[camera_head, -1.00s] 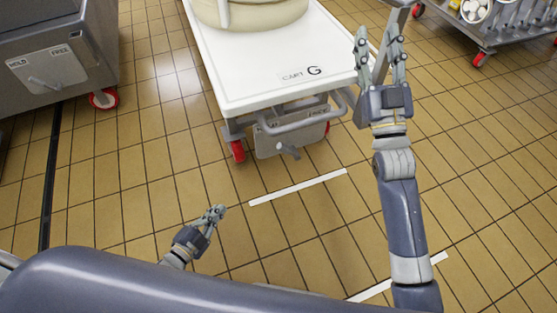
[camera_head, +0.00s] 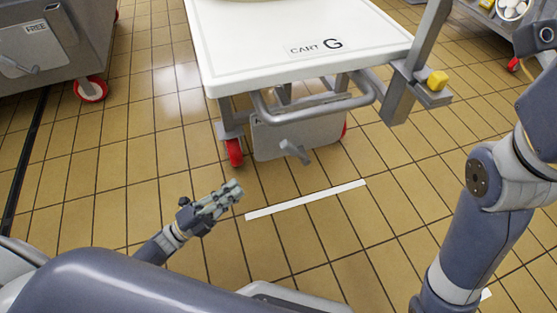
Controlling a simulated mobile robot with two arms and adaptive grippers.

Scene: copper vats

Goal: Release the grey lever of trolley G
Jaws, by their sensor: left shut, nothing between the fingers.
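Trolley G (camera_head: 300,75) stands ahead, a white-topped cart with a label reading CART G on its near edge. Its grey lever (camera_head: 295,150) sticks out from a grey plate (camera_head: 270,135) low under the near end, below the bar handle. My left gripper (camera_head: 232,190) is shut and empty, above the floor to the left of and nearer than the lever, apart from it. My right arm rises at the right edge. A part of its hand (camera_head: 540,45) shows at the top right, cut off by the frame, and its fingertips are out of view.
A grey post with a yellow knob (camera_head: 437,81) stands at the trolley's right corner. A grey cabinet on a red wheel (camera_head: 91,88) is at the left, labelled FREE. A white floor strip (camera_head: 305,200) lies before the trolley. The tiles around are clear.

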